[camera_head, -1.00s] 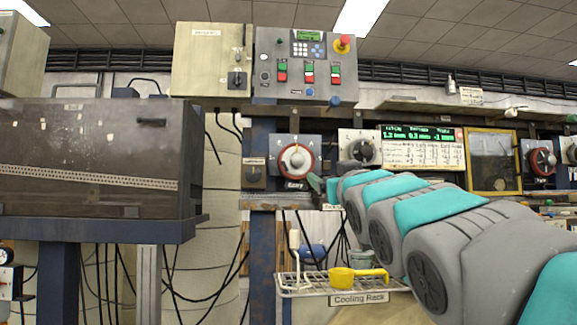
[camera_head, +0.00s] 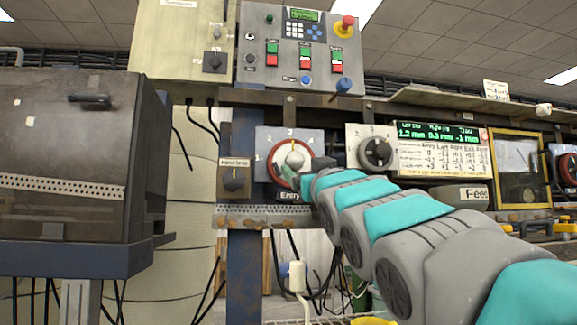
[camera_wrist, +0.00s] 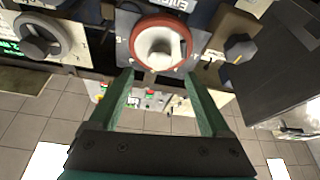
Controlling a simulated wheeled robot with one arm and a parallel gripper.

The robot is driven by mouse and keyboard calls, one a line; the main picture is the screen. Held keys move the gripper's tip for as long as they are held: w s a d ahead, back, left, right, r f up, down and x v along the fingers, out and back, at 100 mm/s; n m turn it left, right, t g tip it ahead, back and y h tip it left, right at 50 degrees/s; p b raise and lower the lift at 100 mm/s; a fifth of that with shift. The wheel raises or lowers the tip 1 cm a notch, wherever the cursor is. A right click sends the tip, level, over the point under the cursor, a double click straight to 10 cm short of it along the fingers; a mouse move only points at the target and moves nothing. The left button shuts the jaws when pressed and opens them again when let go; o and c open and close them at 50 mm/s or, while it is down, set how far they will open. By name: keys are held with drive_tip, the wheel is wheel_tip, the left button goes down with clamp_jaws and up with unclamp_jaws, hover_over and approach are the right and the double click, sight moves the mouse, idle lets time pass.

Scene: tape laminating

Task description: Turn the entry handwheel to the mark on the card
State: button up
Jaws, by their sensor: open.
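The entry handwheel (camera_head: 293,157) has a white hub and a red rim, on a plate with an "Entry" label (camera_head: 288,196). Numbers are printed around its dial. In the wrist view the picture is upside down and the handwheel (camera_wrist: 158,43) lies just beyond the fingertips. My gripper (camera_wrist: 162,75) is open and empty, its two green fingers apart, pointing at the wheel with no visible contact. In the head view my gripper (camera_head: 290,181) overlaps the wheel's lower right edge. The card (camera_head: 444,162) hangs under a green display to the right; its writing is too small to read.
A grey dial (camera_head: 376,153) sits right of the handwheel and a dark knob (camera_head: 233,179) left of it. A control panel (camera_head: 301,50) with buttons and a red emergency stop is above. A dark hooded housing (camera_head: 75,150) stands at left. A yellow-framed window (camera_head: 518,168) is at right.

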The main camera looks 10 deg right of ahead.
sight(296, 161)
drive_tip(key=shift+p+x, duration=0.7)
drive_tip(key=shift+x, duration=3.05)
clamp_jaws()
